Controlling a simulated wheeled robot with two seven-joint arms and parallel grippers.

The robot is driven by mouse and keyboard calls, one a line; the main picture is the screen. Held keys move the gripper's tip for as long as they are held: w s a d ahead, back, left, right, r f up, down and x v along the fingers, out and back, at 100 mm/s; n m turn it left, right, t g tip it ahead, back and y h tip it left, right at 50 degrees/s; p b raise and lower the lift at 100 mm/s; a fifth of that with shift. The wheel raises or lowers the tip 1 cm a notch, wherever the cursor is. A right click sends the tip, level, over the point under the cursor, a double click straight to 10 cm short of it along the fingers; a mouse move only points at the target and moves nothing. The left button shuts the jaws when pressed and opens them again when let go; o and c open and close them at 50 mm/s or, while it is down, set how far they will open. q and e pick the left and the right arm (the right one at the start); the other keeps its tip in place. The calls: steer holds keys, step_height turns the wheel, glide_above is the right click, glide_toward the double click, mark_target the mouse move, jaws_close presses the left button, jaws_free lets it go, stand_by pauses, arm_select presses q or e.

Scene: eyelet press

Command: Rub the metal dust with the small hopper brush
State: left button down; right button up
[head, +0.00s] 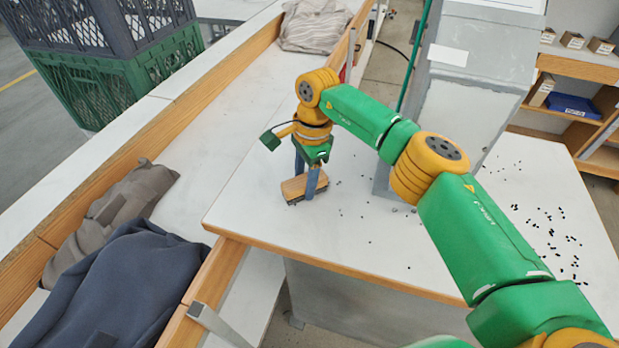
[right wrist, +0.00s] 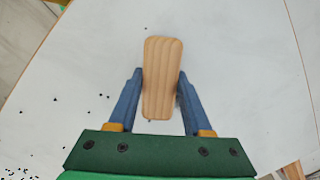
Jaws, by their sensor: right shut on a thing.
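The small hopper brush (head: 293,188) has a wooden back and rests on or just above the white table near its left corner. My right gripper (head: 311,183) is shut on it. In the right wrist view, the brush's wooden top (right wrist: 162,70) sits between the two blue fingers of the gripper (right wrist: 160,80). Its bristles are mostly hidden beneath it. The metal dust (head: 557,235) shows as dark specks, densest at the right of the table, with sparse specks near the brush. Some specks (right wrist: 20,172) show at lower left in the right wrist view. My left gripper is out of view.
A grey metal machine housing (head: 440,105) stands on the table behind my right arm. A wood-edged white channel with cloth bundles (head: 135,285) runs along the left. Crates (head: 110,60) stand at upper left, shelves (head: 590,100) at right. The table's front middle is mostly clear.

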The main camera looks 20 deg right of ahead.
mark_target(294, 220)
steer(key=shift+s+a, duration=0.35)
steer(key=shift+s, duration=0.3)
steer(key=shift+s+a, duration=0.3)
steer(key=shift+s, duration=0.3)
steer(key=shift+s+a, duration=0.55)
steer(key=shift+s, duration=0.3)
steer(key=shift+s+a, duration=0.55)
steer(key=shift+s, duration=0.25)
steer(key=shift+s+a, duration=0.55)
steer(key=shift+s, duration=0.15)
steer(key=shift+s+a, duration=0.5)
steer(key=shift+s, duration=0.2)
steer(key=shift+s+a+b, duration=0.4)
steer(key=shift+s+a, duration=0.1)
steer(key=shift+s, duration=0.3)
steer(key=shift+s+a+b, duration=0.35)
steer(key=shift+s+a, duration=0.1)
steer(key=shift+s, duration=0.3)
step_height(294, 220, up, 6)
steer(key=p, duration=0.4)
